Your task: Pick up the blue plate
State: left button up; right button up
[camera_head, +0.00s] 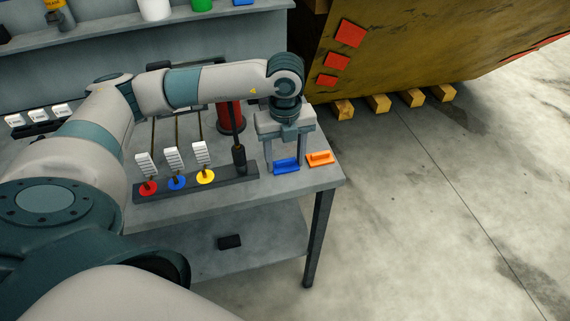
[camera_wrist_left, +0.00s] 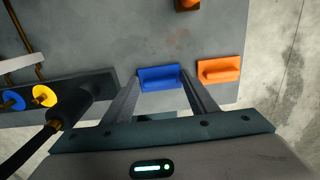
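The blue plate (camera_head: 286,166) lies on the grey table near its right front corner. It also shows in the left wrist view (camera_wrist_left: 159,78), between my fingertips. My left gripper (camera_head: 286,163) points down over the plate with its two fingers apart, one at each end of it. In the left wrist view my left gripper (camera_wrist_left: 160,82) has its fingertips very close to the plate's ends; I cannot tell whether they touch. The plate looks flat on the table. My right gripper is not in view.
An orange plate (camera_head: 320,158) with a raised bar lies just right of the blue plate. To the left stands a dark rack (camera_head: 222,184) with red, blue and yellow discs and upright rods. A red cylinder (camera_head: 231,117) stands behind. The table's right edge is close.

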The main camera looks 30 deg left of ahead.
aim_at(285, 160)
pick_arm(q)
jog(key=c, duration=0.3)
jog(key=shift+r, duration=0.1)
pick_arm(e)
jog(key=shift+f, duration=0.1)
